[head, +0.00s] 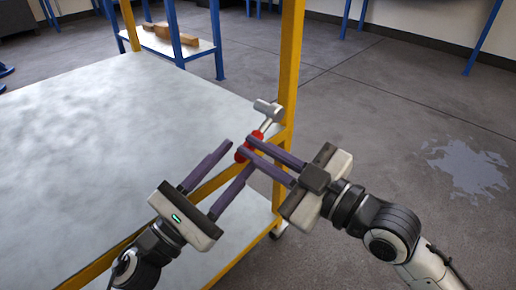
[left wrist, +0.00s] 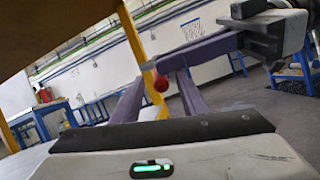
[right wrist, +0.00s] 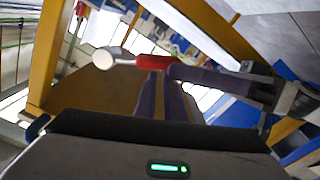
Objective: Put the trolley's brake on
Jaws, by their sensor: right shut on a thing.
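The trolley has a yellow frame and a grey top (head: 110,130). Its brake lever has a red grip (head: 257,135) and a pale grey cylindrical end (head: 267,108), beside the yellow corner post. My right gripper (head: 243,146) is shut on the red grip; the right wrist view shows its fingers close together at the red grip (right wrist: 152,62). My left gripper (head: 241,155) is open, its fingers spread either side of the lever's lower red end. In the left wrist view, a round red end (left wrist: 161,84) shows between the left fingers. The exact contact is partly hidden by the fingers.
The yellow corner post (head: 289,70) rises close behind the lever. A lower trolley shelf (head: 240,235) lies beneath. A blue-legged bench (head: 180,42) with brown blocks stands behind. The floor to the right is open, with a pale wet-looking patch (head: 468,165).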

